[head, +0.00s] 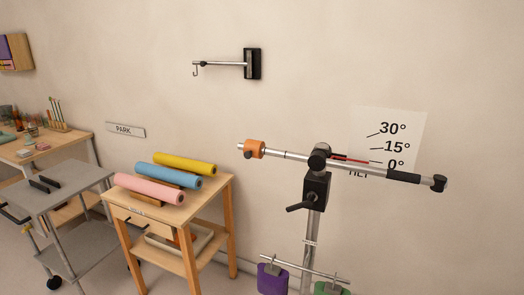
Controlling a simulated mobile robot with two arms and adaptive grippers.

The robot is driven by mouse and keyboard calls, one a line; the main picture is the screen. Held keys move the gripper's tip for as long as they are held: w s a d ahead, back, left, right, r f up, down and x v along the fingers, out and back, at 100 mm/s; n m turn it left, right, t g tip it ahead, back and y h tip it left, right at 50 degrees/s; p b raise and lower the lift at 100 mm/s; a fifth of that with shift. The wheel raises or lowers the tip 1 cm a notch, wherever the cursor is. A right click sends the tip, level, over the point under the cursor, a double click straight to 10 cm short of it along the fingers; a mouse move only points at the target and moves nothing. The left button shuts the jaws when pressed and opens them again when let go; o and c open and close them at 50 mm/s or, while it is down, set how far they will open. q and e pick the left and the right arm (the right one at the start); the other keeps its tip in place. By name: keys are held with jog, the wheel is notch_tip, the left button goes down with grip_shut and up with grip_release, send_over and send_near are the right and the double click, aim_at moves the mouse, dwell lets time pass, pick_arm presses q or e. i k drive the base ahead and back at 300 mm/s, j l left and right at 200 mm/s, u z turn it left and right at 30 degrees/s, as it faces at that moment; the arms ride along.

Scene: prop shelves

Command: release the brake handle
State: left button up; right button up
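A black lever (300,207), which looks like the brake handle, sticks out to the lower left from a black clamp block (316,188). The block sits near the top of an upright metal stand (311,235). A boom (330,162) crosses the stand's top pivot, sloping slightly down to the right. It carries an orange collar (256,149) at its left end and a black grip (403,177) toward the right. A red pointer (350,159) lies before a white angle sign (395,125) marked 30°, 15° and 0°. Neither of my grippers shows.
Purple (272,280) and green (331,289) weights hang from a lower crossbar on the stand. Left of it stands a wooden table (222,190) with pink, blue and yellow rolls. A grey cart (75,180) is farther left. A wall hook arm (225,64) hangs above.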

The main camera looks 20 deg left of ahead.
aim_at(27, 228)
jog(key=u, duration=2.35)
jog(key=i+j, duration=0.3)
jog(key=i, duration=0.3)
jog(key=i+j, duration=0.35)
jog(key=i, duration=0.2)
jog(key=i+j+z, duration=0.1)
jog(key=i+j, duration=0.2)
jog(key=i, duration=0.3)
jog(key=i+j, duration=0.35)
jog(key=i, duration=0.25)
jog(key=i+j, duration=0.35)
jog(key=i, duration=0.2)
jog(key=i+j, duration=0.4)
jog(key=i, duration=0.15)
jog(key=i+l+z, duration=0.05)
